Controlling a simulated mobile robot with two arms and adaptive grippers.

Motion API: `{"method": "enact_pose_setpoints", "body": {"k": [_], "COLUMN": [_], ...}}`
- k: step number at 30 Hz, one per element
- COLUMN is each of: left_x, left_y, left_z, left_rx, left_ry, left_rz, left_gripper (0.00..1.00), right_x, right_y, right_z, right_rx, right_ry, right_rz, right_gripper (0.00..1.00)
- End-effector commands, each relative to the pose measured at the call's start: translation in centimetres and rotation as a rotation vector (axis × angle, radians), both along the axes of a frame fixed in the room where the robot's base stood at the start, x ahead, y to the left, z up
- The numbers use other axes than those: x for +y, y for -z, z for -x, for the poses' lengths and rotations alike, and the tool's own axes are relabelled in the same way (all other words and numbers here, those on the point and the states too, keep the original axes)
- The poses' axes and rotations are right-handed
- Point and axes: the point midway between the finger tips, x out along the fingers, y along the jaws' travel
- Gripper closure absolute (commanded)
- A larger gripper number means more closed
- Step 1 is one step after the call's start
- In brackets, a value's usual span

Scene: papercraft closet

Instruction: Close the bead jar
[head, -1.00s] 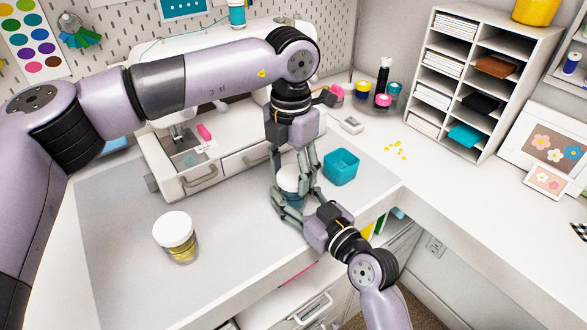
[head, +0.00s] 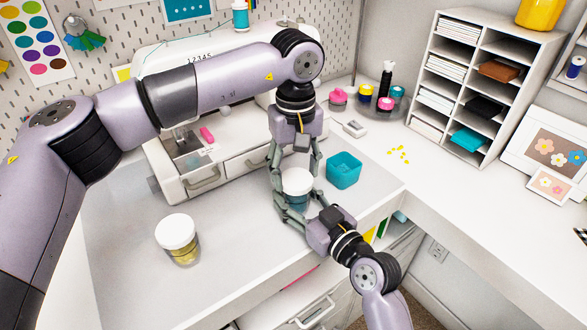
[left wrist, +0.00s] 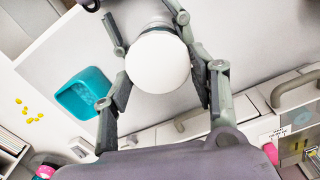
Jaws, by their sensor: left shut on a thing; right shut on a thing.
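The bead jar (head: 297,200) stands upright near the front of the desk, with a round white lid (head: 297,180) on top. The lid also shows from above in the left wrist view (left wrist: 158,62). My left gripper (head: 296,170) points down from above, its fingers closed on opposite sides of the lid. My right gripper (head: 296,204) comes from the front right and is shut around the jar's body below the lid. The fingers hide most of the jar's body and its contents. I cannot tell whether the lid is fully seated.
A second white-lidded jar (head: 178,240) with yellow contents stands to the left. A teal open box (head: 344,170) stands close on the right. A white sewing machine (head: 205,165) stands behind. Loose yellow beads (head: 399,154) lie farther right.

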Motion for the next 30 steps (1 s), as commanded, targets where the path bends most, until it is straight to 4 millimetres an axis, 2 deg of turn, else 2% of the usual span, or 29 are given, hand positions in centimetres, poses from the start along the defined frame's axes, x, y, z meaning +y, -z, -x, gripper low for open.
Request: {"method": "enact_pose_setpoints", "body": {"k": [9, 14, 18, 19, 30], "left_x": [-0.49, -0.68, -0.67, -0.66, -0.65], "left_y": [-0.05, -0.04, -0.04, -0.04, 0.03], "left_z": [-0.05, 0.04, 0.04, 0.05, 0.07], "left_rx": [-0.001, -0.002, -0.002, -0.002, 0.0], "left_ry": [0.679, 0.948, 0.946, 0.945, 0.943], "left_rz": [0.0, 0.001, 0.001, 0.001, 0.001], "left_gripper": [0.61, 0.61, 0.61, 0.46, 0.23], "right_x": [0.01, 0.01, 0.01, 0.01, 0.02], "right_y": [0.14, 0.14, 0.14, 0.14, 0.14], "right_z": [0.03, 0.03, 0.03, 0.03, 0.04], "right_rx": [0.002, 0.002, 0.003, 0.003, 0.002], "right_ry": [-0.001, -0.001, -0.001, -0.001, -0.001], "right_rz": [0.002, 0.002, 0.002, 0.002, 0.002], "right_gripper": [1.0, 1.0, 1.0, 1.0, 1.0]}}
